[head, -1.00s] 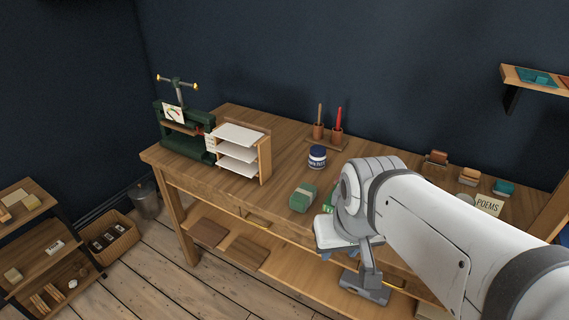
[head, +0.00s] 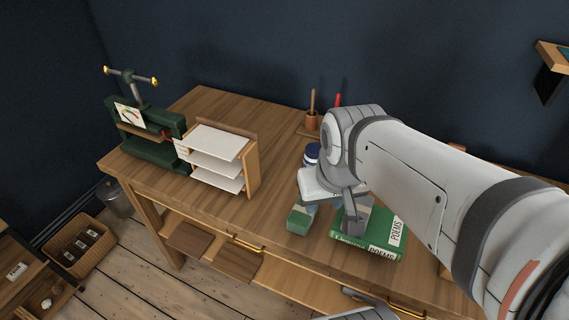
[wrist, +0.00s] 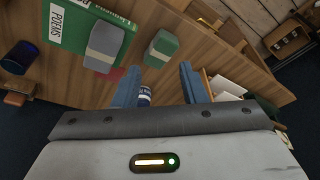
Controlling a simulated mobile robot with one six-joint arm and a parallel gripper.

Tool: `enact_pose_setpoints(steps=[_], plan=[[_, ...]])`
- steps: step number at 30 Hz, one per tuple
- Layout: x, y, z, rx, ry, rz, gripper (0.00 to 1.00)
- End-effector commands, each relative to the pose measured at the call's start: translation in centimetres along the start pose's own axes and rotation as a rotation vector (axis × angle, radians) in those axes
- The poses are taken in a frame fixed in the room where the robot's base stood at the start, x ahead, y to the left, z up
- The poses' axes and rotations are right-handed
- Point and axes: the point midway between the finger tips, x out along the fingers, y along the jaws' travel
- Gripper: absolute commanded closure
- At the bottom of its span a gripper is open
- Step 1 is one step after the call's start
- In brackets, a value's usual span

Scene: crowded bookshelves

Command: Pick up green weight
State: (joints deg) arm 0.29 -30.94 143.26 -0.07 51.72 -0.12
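The green weight (head: 299,219) is a small green block with a lighter top, lying on the workbench near its front edge. In the wrist view, the green weight (wrist: 163,46) shows just beyond my fingertips, near the gap between them. My gripper (wrist: 160,69) is open and empty, with its two blue fingers apart. In the head view, it hangs above and close to the weight, its fingers partly hidden by my wrist. I see no contact with the weight.
A green POEMS book (head: 378,241) lies right of the weight, with a grey block (wrist: 105,46) on it. A dark blue jar (head: 312,153) stands behind. A white-shelved paper rack (head: 217,143) and green press (head: 146,147) stand left. Bare bench lies between rack and weight.

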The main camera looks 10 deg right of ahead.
Motion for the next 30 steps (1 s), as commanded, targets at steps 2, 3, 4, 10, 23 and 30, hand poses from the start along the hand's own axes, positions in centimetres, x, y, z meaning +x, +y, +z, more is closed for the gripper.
enact_pose_setpoints(steps=[2, 3, 4, 10, 23, 30], plan=[[0.1, 0.0, -0.2, 0.006, -0.004, 0.0, 0.55], [0.2, 0.0, -0.4, 0.014, -0.009, 0.0, 0.51], [0.4, 0.0, -0.7, 0.023, -0.015, 0.0, 0.49], [3.3, 0.5, -4.0, 0.169, -0.085, 0.006, 0.33], [14.9, -0.2, -9.8, 0.549, -0.245, 0.067, 0.22], [17.9, -0.3, -10.2, 0.624, -0.271, 0.086, 0.22]])
